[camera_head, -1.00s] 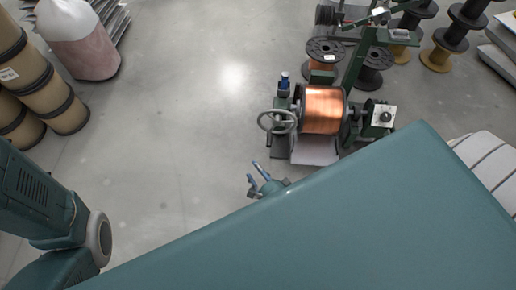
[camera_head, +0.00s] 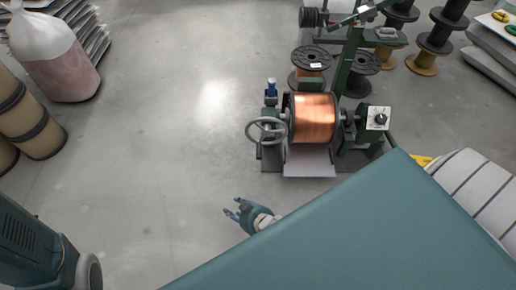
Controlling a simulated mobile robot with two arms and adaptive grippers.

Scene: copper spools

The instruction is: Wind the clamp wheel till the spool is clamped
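The clamp wheel (camera_head: 266,130) is a grey spoked handwheel on the left side of the green winding machine, at the middle of the head view. The copper spool (camera_head: 314,118) sits in the machine just right of the wheel, its axis running left to right. I cannot tell how tightly it is held. My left gripper is out of view; part of my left arm shows at the lower left.
A dial box (camera_head: 379,118) stands at the machine's right end. Dark spools (camera_head: 312,57) stand behind it. Brown drums (camera_head: 27,122) and a pinkish wrapped bag (camera_head: 62,60) stand at the left. The grey floor (camera_head: 165,130) left of the machine is clear.

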